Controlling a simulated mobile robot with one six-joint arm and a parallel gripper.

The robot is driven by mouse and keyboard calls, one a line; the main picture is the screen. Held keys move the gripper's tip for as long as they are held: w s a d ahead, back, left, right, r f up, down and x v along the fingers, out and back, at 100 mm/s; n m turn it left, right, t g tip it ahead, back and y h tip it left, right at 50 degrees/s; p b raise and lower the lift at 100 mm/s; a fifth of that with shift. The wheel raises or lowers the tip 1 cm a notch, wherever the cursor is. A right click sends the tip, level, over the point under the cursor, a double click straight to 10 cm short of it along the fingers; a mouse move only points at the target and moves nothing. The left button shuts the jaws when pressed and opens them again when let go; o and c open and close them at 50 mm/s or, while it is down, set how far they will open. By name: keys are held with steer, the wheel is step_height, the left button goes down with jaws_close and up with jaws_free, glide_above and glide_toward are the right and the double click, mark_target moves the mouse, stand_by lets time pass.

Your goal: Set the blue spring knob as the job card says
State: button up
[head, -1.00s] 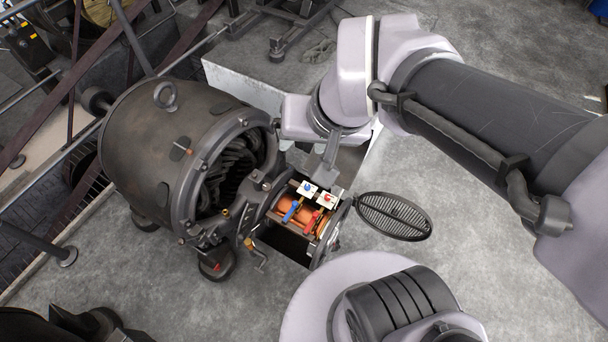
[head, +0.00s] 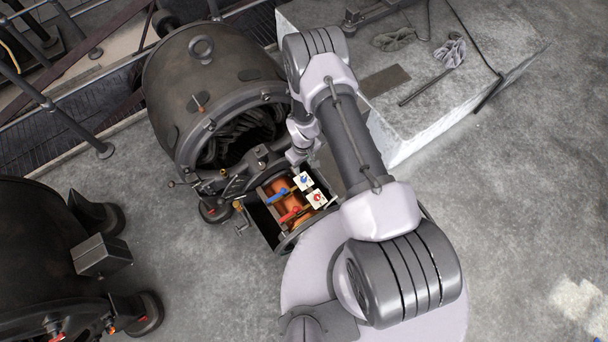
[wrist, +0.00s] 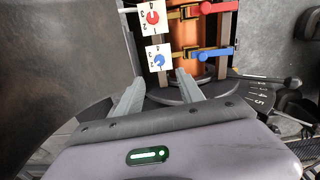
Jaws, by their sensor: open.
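The blue knob (head: 304,179) sits on a small white numbered plate in the dynamo's open compartment. In the wrist view the blue knob (wrist: 159,61) shows just ahead of my fingertips, roughly between them. My gripper (wrist: 160,79) is open and empty, its two fingers apart and pointing at the plate. I cannot tell the gap between fingertips and knob. The red knob (wrist: 152,17) sits on a like plate beyond it. A blue-handled lever (wrist: 215,54) and a red-handled lever (wrist: 220,7) lie to the right of the plates. I cannot make out a job card.
The dynamo's large dark housing (head: 205,95) stands left of the compartment. A dark curved plate with small markings (wrist: 245,90) lies right of my fingers. A second dark machine (head: 45,260) stands at lower left.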

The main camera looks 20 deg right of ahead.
mark_target(304, 179)
step_height(304, 179, down, 12)
steer(key=b, duration=0.3)
steer(key=shift+r, duration=0.15)
steer(key=shift+d, duration=0.1)
jaws_close()
